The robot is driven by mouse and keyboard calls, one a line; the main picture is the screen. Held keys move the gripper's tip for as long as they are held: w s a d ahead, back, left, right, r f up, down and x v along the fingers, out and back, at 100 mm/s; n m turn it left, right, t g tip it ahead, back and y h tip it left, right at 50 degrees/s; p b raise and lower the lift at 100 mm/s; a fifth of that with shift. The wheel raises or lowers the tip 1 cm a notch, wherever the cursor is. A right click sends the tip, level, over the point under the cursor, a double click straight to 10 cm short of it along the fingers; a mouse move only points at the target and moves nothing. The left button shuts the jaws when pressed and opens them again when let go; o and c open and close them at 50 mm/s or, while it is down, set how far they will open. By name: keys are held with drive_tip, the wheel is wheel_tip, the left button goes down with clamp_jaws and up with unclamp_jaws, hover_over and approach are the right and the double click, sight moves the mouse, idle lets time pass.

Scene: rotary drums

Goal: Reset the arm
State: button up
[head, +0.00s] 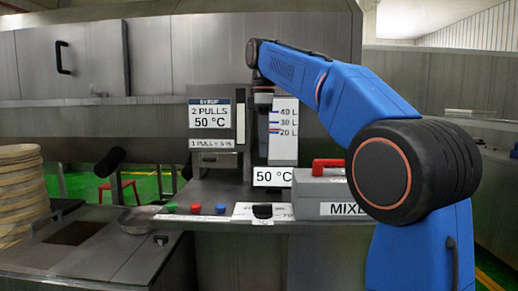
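My blue arm (355,95) rises from the lower right and reaches over to the left toward the machine. Its dark wrist (254,52) is bent downward in front of the panel. My gripper (263,96) appears as a small dark shape below the wrist, between the syrup sign and the level scale. Its fingers are too small and dark to make out, and I see nothing held in it.
Behind the arm are a syrup sign (209,115), a level scale (284,120) and a 50 °C label (272,177). A grey box with a red handle (328,163) sits beside my arm. Red, green and blue buttons line the console (215,224). Stacked round trays (18,190) stand left.

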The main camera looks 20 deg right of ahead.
drive_tip(key=s+d+f+m+t, duration=0.2)
drive_tip(key=s+f+m, duration=0.5)
drive_tip(key=s+f, duration=0.9)
drive_tip(key=s+d+f+m+t, duration=0.2)
drive_tip(key=s+d+f+m, duration=0.3)
drive_tip(key=s+f, duration=1.2)
wheel_tip(320, 180, down, 3)
drive_tip(key=m, duration=0.2)
drive_tip(key=shift+m+t, duration=0.3)
drive_tip(key=shift+t, duration=0.1)
